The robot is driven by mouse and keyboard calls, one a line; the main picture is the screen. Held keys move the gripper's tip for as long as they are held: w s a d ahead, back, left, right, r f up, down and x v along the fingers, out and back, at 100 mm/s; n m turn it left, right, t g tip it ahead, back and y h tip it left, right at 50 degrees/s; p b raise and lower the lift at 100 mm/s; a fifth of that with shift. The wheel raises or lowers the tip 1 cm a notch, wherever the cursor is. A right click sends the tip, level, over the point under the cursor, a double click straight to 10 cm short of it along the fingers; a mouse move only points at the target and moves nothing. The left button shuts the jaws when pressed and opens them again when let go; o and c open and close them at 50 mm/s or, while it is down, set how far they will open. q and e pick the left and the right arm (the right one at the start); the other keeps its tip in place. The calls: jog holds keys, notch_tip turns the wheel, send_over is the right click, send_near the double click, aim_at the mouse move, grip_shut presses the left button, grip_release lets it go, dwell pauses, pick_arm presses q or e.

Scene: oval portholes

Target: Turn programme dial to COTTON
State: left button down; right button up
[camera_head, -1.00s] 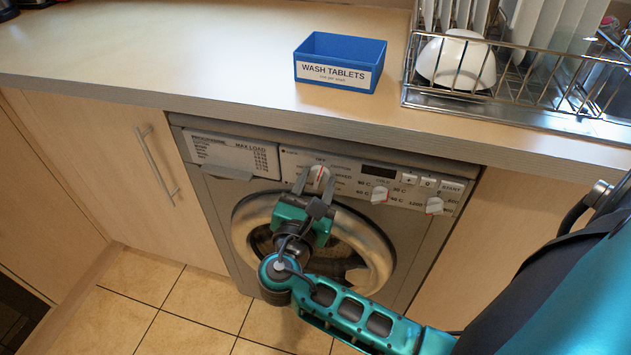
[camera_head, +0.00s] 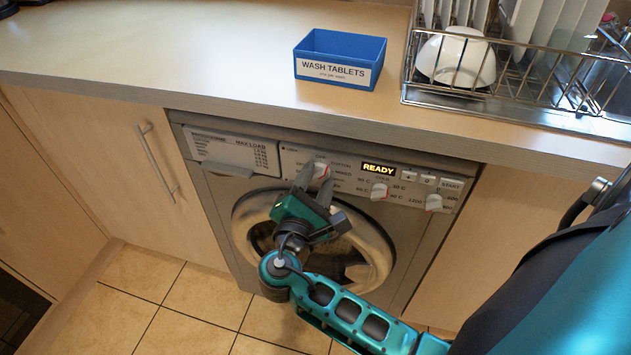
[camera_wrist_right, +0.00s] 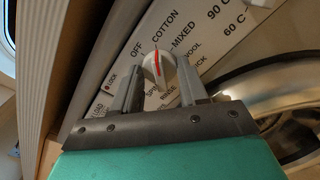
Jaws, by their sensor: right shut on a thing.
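The programme dial (camera_head: 321,168) is a pale knob on the washing machine's panel, near its top middle. In the right wrist view the dial (camera_wrist_right: 158,66) has a red pointer line directed toward the start of the word COTTON, with OFF to its left and MIXED to its right. My right gripper (camera_head: 315,178) is tilted and shut on the dial, one finger on each side. The display (camera_head: 379,168) is lit and reads READY. My left gripper is not in view.
Two further knobs (camera_head: 379,191) (camera_head: 433,202) and several buttons are to the right. The round door (camera_head: 243,220) is below, partly behind my right arm. Above, the worktop (camera_head: 180,60) overhangs and holds a blue WASH TABLETS box (camera_head: 337,60) and a dish rack (camera_head: 500,98).

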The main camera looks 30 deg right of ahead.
jog(key=shift+d+r, duration=0.1)
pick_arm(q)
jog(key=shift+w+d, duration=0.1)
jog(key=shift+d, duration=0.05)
pick_arm(e)
jog(key=o, duration=1)
jog(key=shift+o, duration=0.2)
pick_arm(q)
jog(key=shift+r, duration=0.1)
